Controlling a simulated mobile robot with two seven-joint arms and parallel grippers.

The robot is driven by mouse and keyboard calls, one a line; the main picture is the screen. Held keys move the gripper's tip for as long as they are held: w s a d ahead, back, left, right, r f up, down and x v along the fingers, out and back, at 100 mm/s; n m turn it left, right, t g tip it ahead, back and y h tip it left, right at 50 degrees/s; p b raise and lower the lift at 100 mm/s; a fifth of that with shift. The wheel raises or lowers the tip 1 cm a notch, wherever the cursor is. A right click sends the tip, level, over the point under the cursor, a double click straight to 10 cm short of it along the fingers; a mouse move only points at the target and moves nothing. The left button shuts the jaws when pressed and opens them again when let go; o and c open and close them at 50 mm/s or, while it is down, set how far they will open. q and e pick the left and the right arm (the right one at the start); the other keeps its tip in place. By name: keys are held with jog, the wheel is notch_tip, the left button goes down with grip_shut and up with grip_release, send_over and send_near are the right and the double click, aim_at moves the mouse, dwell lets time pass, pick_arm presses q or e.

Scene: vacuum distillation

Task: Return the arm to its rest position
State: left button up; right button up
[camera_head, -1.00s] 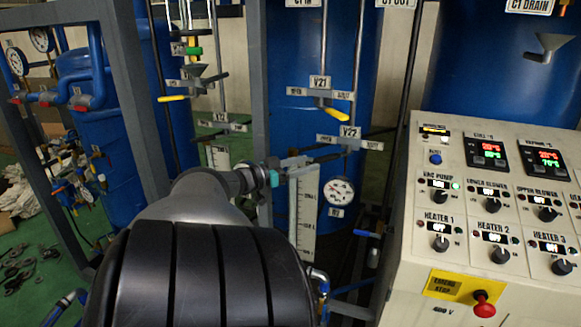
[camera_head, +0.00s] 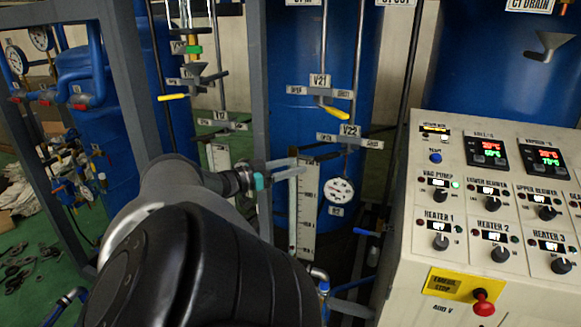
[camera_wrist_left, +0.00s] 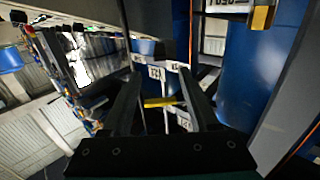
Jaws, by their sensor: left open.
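My left arm (camera_head: 200,235) comes up from the bottom of the head view. Its gripper (camera_head: 290,170) points right, in front of the dark gap and white scale by the blue tank. The gripper is open, and nothing shows held in it. In the left wrist view, the two dark fingers (camera_wrist_left: 160,80) stand apart. A yellow valve handle (camera_wrist_left: 160,102) shows between them, seemingly farther back. Valve V22 (camera_head: 349,131) and the yellow-handled valve V21 (camera_head: 333,111) are up and right of the gripper in the head view. My right gripper is not in view.
The control panel (camera_head: 490,200) with knobs and a red emergency stop (camera_head: 484,303) stands at right. A grey frame post (camera_head: 259,90) rises behind the gripper. A round gauge (camera_head: 339,190) hangs below V22. Hoses and parts lie on the green floor at left.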

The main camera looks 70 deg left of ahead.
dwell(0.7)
